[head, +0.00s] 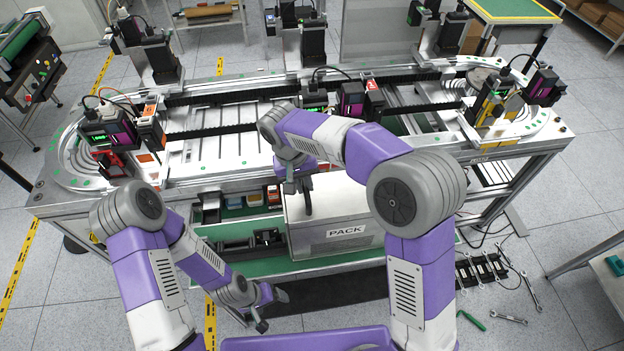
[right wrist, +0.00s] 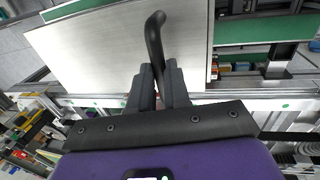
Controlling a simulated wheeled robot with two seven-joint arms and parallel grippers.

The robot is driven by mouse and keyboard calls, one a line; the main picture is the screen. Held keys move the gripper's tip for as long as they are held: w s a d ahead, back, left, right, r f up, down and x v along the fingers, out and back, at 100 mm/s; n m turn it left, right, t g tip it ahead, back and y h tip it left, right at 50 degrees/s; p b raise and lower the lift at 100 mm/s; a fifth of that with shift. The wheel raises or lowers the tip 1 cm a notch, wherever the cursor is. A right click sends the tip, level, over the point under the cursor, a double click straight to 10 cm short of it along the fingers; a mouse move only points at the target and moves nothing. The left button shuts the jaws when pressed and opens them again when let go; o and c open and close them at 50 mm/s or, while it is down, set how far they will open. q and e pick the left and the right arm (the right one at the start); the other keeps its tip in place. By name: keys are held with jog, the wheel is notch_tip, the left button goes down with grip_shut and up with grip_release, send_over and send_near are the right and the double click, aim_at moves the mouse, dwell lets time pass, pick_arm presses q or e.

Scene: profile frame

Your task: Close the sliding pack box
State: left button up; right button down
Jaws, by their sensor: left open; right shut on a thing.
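The pack box (head: 345,225) is a pale grey box with a PACK label on its front. It sits at the front of the machine table, right of an open green-floored bay. A black curved handle (head: 307,205) rises from its top, near the left side. My right gripper (head: 303,187) is shut on this handle. In the right wrist view the fingers (right wrist: 158,88) close around the handle's lower end, over the pale top panel (right wrist: 105,45). My left gripper (head: 273,309) is open and empty, low in front of the bay and apart from the box.
The open bay (head: 225,229) left of the box holds small coloured items and black parts. Behind it is the conveyor table (head: 215,145) with several camera units. Wrenches (head: 508,318) and black parts lie on the floor at right.

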jog(key=c, duration=1.1)
grip_release()
jog(key=shift+d, duration=0.1)
notch_tip(320, 180, up, 8)
jog(key=a, duration=0.1)
jog(key=shift+a+f, duration=0.2)
jog(key=shift+a, duration=0.05)
jog(key=shift+s+f, duration=0.1)
